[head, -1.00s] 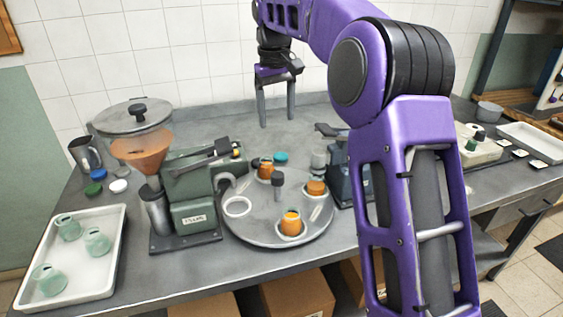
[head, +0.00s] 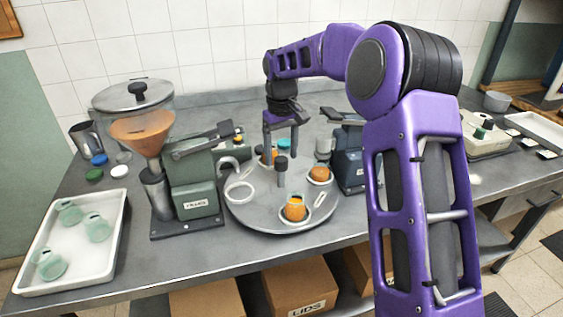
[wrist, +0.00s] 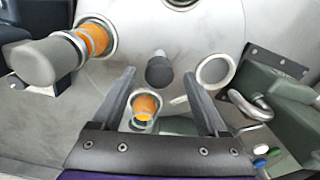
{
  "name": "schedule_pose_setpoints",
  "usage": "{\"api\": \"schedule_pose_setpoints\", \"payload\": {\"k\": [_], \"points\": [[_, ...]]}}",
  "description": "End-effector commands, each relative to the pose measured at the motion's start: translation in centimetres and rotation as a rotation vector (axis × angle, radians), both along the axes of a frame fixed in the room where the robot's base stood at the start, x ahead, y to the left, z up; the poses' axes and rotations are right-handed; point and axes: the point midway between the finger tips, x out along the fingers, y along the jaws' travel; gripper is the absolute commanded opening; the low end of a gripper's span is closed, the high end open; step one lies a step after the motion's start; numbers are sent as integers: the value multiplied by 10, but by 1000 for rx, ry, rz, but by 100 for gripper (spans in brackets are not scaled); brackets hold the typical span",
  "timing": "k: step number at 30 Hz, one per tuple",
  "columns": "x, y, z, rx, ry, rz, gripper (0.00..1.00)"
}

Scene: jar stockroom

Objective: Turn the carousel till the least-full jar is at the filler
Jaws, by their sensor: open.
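The round grey carousel (head: 255,213) stands mid-bench with a dark upright post (head: 282,172) at its centre. Open jars with orange contents sit at its front (head: 295,209), right (head: 320,174) and back (head: 266,156). The left seat (head: 239,191), nearest the green filler (head: 196,190), is a bare pale ring. I cannot rank the fill levels surely. My gripper (head: 281,150) is open and empty over the back of the carousel. In the wrist view the back jar (wrist: 146,106) shows between the fingers (wrist: 159,76), and the post lies beyond it. Whether the fingers touch anything is unclear.
A hopper of orange material (head: 143,130) tops the filler. A dark blue device (head: 349,158) stands right of the carousel, its grey cylinder close to the right jar. A white tray (head: 115,240) with greenish jars lies left. Loose lids (head: 94,174) lie behind it.

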Motion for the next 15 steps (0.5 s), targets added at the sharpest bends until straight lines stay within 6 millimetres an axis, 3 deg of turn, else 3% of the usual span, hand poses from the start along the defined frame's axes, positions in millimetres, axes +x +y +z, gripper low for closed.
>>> {"api": "schedule_pose_setpoints", "payload": {"k": [6, 15], "points": [[0, 0, -21, 0, 1, -1, 76], [0, 0, -23, -1, 0, -1, 76]]}}
